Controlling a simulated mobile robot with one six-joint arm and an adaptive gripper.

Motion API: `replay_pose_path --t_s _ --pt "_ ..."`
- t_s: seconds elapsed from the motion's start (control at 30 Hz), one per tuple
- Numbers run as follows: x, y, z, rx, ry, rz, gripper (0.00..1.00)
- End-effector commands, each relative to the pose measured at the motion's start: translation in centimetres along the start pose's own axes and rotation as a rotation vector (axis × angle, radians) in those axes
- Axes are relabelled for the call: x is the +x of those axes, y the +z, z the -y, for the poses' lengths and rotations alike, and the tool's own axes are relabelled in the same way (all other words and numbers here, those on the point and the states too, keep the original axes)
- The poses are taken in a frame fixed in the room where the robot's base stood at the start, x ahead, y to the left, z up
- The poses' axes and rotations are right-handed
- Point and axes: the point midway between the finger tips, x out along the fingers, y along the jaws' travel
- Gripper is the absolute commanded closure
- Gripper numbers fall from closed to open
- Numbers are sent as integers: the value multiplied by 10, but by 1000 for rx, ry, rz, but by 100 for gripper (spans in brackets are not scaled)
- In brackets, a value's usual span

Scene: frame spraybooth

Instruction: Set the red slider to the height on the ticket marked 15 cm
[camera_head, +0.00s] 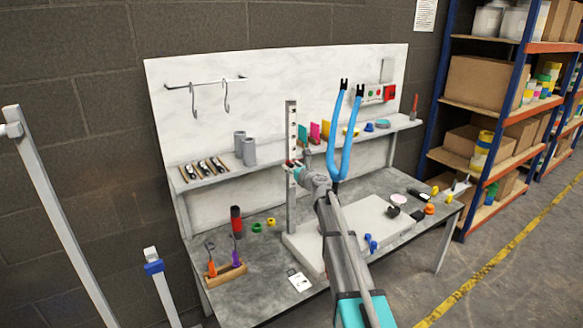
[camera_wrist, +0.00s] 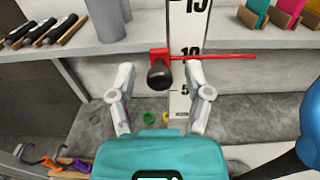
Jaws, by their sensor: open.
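The red slider (camera_wrist: 158,54) sits on a white upright scale post (camera_wrist: 188,30) in the wrist view. It has a black round knob (camera_wrist: 160,76) facing me and a thin red pointer reaching right, level with a spot just below the 10 mark. The 15 mark is at the top edge of that view. My gripper (camera_wrist: 160,68) is open, one finger on each side of the knob, with gaps visible. In the head view my gripper (camera_head: 297,172) is at the post (camera_head: 291,125). A white card (camera_head: 299,281) lies on the bench; its writing is unreadable.
A blue two-pronged frame (camera_head: 345,140) rises close to the right of my arm. A shelf (camera_head: 260,160) with grey cylinders (camera_head: 249,152) and coloured plates (camera_head: 326,130) runs behind the post. A wooden tool rack (camera_head: 226,273) stands on the bench (camera_head: 262,292) at left.

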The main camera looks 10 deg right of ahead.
Motion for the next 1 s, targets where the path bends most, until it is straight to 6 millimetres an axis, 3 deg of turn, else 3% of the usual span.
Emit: replay_pose_path --t_s 0.27,0.63,1.0 --pt "0 0 0 0 0 0 36" --pt "0 0 0 0 0 0 100" --pt "0 5 0 0 0 0 100"
